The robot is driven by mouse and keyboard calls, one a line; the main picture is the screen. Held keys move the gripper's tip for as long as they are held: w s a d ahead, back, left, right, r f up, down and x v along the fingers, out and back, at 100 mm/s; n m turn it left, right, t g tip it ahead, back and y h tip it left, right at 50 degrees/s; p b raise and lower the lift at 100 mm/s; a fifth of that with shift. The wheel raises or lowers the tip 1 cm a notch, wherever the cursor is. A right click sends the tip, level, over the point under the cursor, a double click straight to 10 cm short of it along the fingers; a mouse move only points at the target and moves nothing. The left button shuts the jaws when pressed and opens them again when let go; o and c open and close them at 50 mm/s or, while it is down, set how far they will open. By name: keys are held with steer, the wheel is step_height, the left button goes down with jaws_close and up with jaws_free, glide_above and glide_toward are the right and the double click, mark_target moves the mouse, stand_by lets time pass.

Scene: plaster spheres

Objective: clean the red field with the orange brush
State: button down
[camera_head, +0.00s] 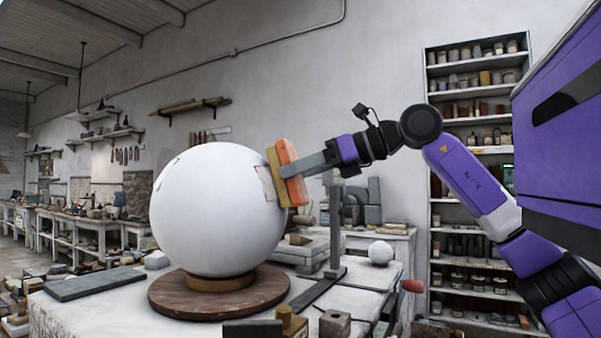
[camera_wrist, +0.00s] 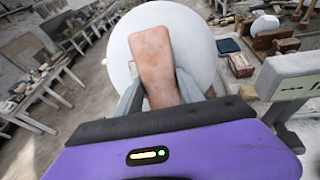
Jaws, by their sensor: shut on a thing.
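A large white plaster sphere (camera_head: 210,205) rests on a round brown wooden base (camera_head: 215,295) on the worktable. On its right side, a red outlined field (camera_head: 262,183) shows, partly hidden by the brush. A short green mark (camera_head: 167,176) is on its upper left. My gripper (camera_head: 305,165) is shut on the orange brush (camera_head: 291,170), whose paler pad side faces the sphere at the red field. The pad appears to touch or nearly touch the surface.
A dark upright stand (camera_head: 334,225) is just right of the sphere, below my arm. A small white ball (camera_head: 380,252) and grey blocks stand behind it. A dark slab (camera_head: 95,283) lies at the table's left. Tall shelves (camera_head: 475,150) stand behind my arm.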

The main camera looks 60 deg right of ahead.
mark_target(304, 191)
steer(key=shift+s+f+b, duration=0.65)
steer(key=shift+s+f, duration=0.2)
steer(key=shift+s, duration=0.2)
steer(key=shift+w+f, duration=0.2)
steer(key=shift+w, duration=0.5)
stand_by(0.3)
steer(key=shift+b, duration=0.3)
steer(key=shift+s+f+b, duration=0.2)
steer(key=shift+f+b, duration=0.25)
steer(key=shift+f, duration=0.1)
steer(key=shift+s+f+b, duration=0.2)
steer(key=shift+f+b, duration=0.25)
steer(key=shift+f, duration=0.05)
steer(key=shift+w+r, duration=0.1)
